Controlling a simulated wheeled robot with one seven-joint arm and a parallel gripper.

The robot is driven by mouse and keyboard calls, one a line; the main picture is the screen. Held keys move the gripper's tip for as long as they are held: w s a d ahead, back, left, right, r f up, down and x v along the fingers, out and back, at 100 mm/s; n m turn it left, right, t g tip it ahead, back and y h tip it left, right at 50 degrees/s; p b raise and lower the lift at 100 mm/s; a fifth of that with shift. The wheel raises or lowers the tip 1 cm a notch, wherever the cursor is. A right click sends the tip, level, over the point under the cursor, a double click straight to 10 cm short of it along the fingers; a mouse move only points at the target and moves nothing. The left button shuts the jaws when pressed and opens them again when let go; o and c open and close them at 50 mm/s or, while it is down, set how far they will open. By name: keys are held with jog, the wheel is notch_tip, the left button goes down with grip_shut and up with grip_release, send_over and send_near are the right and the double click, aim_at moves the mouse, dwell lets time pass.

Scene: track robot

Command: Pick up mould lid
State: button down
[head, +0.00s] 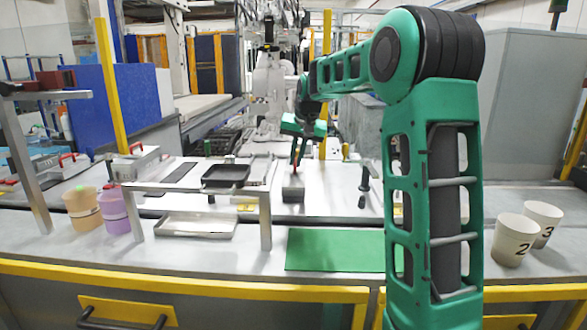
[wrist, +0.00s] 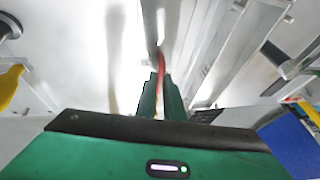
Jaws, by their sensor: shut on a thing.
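My gripper (head: 297,158) reaches down over the back part of the white table, with its green fingers close together. The mould lid (head: 293,190) appears as a small grey block with a thin red handle, directly below the fingertips. In the wrist view, the red handle (wrist: 160,62) runs up from between the fingers (wrist: 161,100), and the gripper is shut on it. The grey body is hard to make out in the wrist view. I cannot tell whether the lid touches the table or hangs just above it.
A black tray (head: 226,175) and a metal rack (head: 265,220) stand left of the lid, with a shallow pale tray (head: 196,226) nearer. A green mat (head: 334,250) lies in front. A dark upright tool (head: 363,185) stands right. Cups (head: 513,240) are at far right.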

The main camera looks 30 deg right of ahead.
notch_tip(320, 180, up, 18)
dwell(0.5)
jog(key=shift+s, duration=0.1)
dwell(0.5)
